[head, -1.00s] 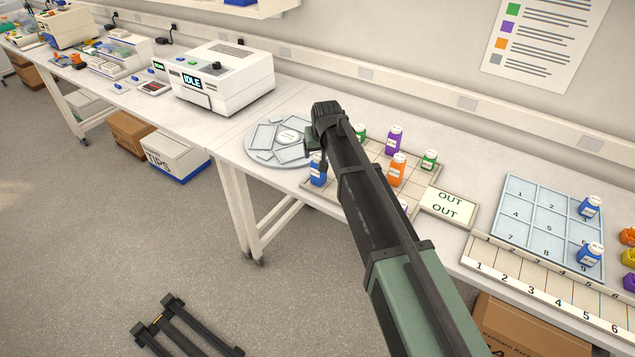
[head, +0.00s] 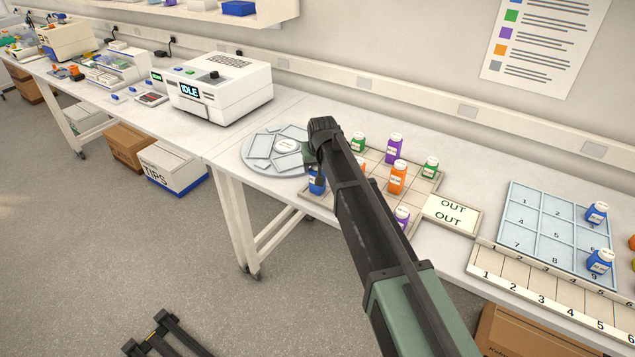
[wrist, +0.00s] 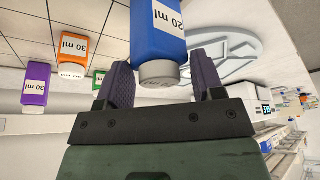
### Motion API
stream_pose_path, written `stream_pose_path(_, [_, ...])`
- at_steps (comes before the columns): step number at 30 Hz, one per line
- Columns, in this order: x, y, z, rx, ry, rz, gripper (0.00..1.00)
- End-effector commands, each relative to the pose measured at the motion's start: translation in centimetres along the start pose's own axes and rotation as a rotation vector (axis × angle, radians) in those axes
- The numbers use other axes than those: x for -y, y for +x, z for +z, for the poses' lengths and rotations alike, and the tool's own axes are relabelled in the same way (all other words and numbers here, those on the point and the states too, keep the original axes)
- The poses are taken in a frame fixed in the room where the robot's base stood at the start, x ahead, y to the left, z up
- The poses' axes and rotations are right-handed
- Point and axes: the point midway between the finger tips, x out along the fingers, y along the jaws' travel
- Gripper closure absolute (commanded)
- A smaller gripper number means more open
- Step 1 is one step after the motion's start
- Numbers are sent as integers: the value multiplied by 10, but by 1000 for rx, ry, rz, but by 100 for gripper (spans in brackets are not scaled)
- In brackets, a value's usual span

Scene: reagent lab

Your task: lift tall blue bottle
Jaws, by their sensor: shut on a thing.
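A blue bottle with a white cap and a label reading 20 ml (wrist: 158,35) is between the two fingers of my gripper (wrist: 165,85) in the wrist view, where it appears cap-down. The gripper is shut on it near the cap. In the head view the same blue bottle (head: 316,182) shows below my gripper (head: 311,166), at the left edge of the gridded tray (head: 318,200). My wrist hides its upper part. I cannot tell whether its base touches the tray.
Beside it on the tray stand green (head: 430,167), purple (head: 395,147) and orange (head: 397,177) bottles; my arm partly hides others. A round grey carousel (head: 258,165) lies left. An OUT plate (head: 465,215) and a numbered blue tray (head: 537,215) with two blue bottles lie right.

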Motion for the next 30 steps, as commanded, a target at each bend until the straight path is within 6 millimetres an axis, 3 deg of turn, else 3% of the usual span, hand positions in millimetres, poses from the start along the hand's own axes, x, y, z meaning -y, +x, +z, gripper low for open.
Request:
stream_pose_path(8, [0, -5, -2, 0, 0, 0, 74])
stream_pose_path(14, [0, -30, -12, 0, 0, 0, 74])
stream_pose_path(17, [0, -53, -22, 0, 0, 0, 74])
stream_pose_path(24, [0, -137, -57, 0, 0, 0, 74])
stream_pose_path(30, [0, -180, -75, 0, 0, 0, 74])
